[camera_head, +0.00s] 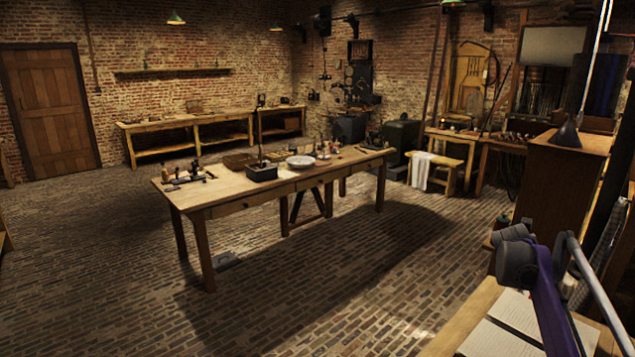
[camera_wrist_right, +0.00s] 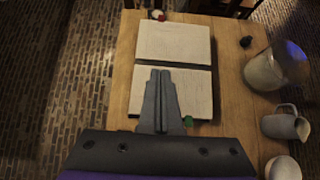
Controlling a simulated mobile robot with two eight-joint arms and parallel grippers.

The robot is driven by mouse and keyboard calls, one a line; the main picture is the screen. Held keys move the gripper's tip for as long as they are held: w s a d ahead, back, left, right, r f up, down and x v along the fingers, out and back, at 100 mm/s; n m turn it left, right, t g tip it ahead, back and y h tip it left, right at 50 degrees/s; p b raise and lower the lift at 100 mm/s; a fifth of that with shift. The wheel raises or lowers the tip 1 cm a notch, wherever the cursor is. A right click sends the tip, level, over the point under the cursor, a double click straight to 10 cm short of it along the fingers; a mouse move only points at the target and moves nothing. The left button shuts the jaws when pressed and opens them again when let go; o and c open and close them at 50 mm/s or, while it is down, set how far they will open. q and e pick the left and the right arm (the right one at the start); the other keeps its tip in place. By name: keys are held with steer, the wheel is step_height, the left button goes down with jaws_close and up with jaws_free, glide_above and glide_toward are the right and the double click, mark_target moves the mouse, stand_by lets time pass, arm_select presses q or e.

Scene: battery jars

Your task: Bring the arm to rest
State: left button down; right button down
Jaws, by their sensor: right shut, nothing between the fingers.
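In the right wrist view my right gripper (camera_wrist_right: 160,74) is shut and empty, its fingers together above an open book (camera_wrist_right: 174,43) on a wooden table (camera_wrist_right: 121,95). In the head view part of my purple and grey right arm (camera_head: 545,290) shows at the lower right, over the same corner with the open pages (camera_head: 517,318). The right fingers cannot be made out there. My left arm and gripper are in neither view.
A glass jar (camera_wrist_right: 268,70), a pale jug (camera_wrist_right: 284,124) and a white cup (camera_wrist_right: 283,169) stand right of the book. A small dark object (camera_wrist_right: 246,42) is near the jar. In the head view a long workbench (camera_head: 240,188) stands mid-room, with clear brick floor (camera_head: 300,300) before it.

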steer(key=s+a+f+m+y, duration=0.1)
steer(key=s+a+m+y, duration=0.1)
steer(key=s+a+m, duration=0.7)
steer(key=s+a+f+m+y, duration=0.1)
steer(key=s+a+m, duration=0.2)
steer(key=s+a, duration=0.7)
steer(key=s+a+f+m+y, duration=0.2)
steer(key=s+a+f+m, duration=0.5)
steer(key=s+a, duration=0.2)
steer(key=s+a+f+m+y, duration=0.2)
steer(key=s+a+f+m, duration=0.4)
steer(key=s, duration=0.6)
steer(key=a+f, duration=0.2)
steer(key=a, duration=0.1)
steer(key=shift+a+m, duration=0.2)
steer(key=shift+m, duration=0.2)
